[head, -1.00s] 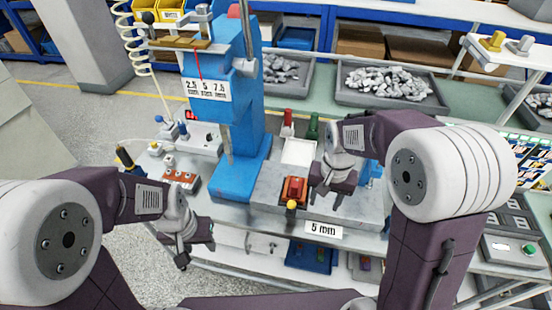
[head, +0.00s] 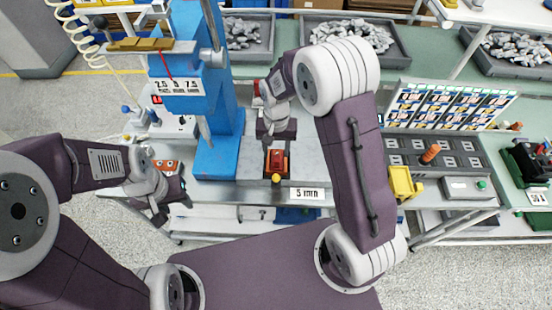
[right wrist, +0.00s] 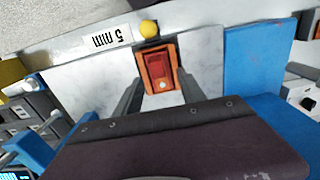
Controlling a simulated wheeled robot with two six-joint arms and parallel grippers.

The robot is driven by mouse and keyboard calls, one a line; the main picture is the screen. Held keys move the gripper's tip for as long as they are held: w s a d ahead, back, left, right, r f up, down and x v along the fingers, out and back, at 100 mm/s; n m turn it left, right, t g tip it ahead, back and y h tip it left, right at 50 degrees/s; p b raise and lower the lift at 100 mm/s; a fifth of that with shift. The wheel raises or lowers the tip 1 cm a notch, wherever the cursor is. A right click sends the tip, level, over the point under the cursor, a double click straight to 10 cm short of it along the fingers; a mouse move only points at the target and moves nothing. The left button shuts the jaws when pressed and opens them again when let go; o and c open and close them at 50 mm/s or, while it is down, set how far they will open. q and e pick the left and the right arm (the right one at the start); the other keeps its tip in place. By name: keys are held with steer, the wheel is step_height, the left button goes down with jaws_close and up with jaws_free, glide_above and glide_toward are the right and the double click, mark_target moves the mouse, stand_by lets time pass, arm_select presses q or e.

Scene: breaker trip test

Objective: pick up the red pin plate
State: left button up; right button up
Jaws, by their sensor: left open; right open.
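A red block in an orange frame (head: 277,162) sits on the grey bench top by the "5 mm" label, with a yellow ball at its front; it also shows in the right wrist view (right wrist: 158,68). A small reddish plate with several pale round tops (head: 166,165) lies further left, partly hidden by my left arm; I cannot tell which is the pin plate. My right gripper (head: 277,139) is open and empty just behind the framed block, its fingers at either side of it in the wrist view. My left gripper (head: 172,208) is open and empty at the bench's front left.
A blue press (head: 217,150) with a "2.5 5 7.5" label stands left of my right gripper. Grey trays of metal pieces (head: 345,38) are at the back. A panel of cards (head: 450,107) and a yellow holder (head: 402,183) are to the right.

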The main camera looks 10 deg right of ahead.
mark_target(276, 156)
steer(key=f, duration=0.3)
steer(key=shift+s+d+f, duration=0.15)
steer(key=shift+s+f, duration=0.1)
steer(key=shift+f, duration=0.05)
steer(key=shift+w+f, duration=0.15)
steer(key=shift+w, duration=0.15)
steer(key=shift+s, duration=0.15)
jaws_close()
steer(key=shift+r, duration=0.55)
step_height(276, 156, up, 3)
steer(key=shift+f, duration=0.1)
steer(key=s+d+r+b, duration=0.2)
steer(key=s+d+r, duration=0.4)
steer(key=d, duration=0.3)
steer(key=shift+d+r, duration=0.4)
steer(key=shift+r, duration=0.25)
